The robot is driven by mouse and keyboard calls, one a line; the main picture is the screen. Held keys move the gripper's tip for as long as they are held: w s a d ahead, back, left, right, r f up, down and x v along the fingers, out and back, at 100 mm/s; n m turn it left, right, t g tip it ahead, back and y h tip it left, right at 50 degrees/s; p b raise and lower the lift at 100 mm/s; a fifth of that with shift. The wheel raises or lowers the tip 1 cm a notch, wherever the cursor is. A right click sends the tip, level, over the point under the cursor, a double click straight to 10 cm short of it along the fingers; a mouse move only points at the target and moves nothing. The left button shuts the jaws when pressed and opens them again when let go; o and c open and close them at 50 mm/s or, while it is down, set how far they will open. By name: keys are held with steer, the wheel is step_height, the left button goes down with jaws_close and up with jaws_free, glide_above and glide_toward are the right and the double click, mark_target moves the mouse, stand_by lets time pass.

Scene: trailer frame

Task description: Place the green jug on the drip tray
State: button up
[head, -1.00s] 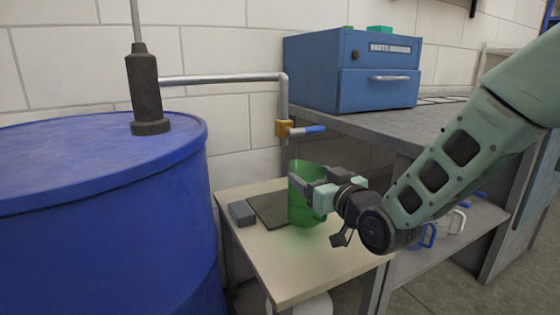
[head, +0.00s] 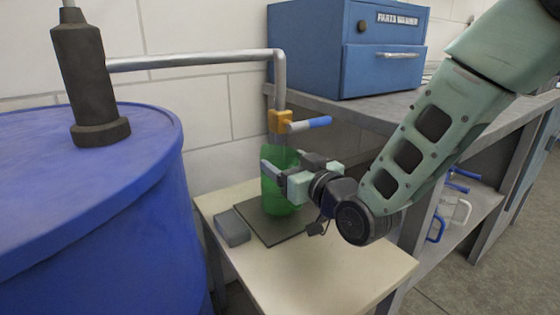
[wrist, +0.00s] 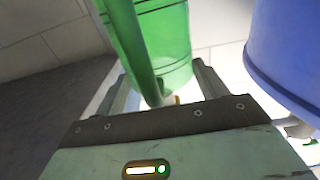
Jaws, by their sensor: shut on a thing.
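The green jug (head: 281,197) is upright under the tap outlet in the head view. My gripper (head: 284,172) is shut on it from the right. The drip tray, a dark flat square (head: 283,233), lies on the small table below the jug. The jug's base appears over the tray's back part; I cannot tell whether it touches. In the wrist view the green jug (wrist: 172,35) rises beyond my gripper (wrist: 163,88), its handle running down between the fingers.
A brass tap (head: 281,122) with a blue lever (head: 312,124) hangs just above the jug. A grey block (head: 232,228) sits left of the tray. A blue drum (head: 90,220) stands left; a workbench (head: 385,106) with a blue cabinet (head: 385,65) stands behind right.

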steer(key=shift+s+f, duration=0.1)
steer(key=shift+f, duration=0.35)
steer(key=shift+f, duration=0.2)
steer(key=o, duration=1.2)
steer(key=shift+o, duration=0.2)
steer(key=shift+r, duration=0.1)
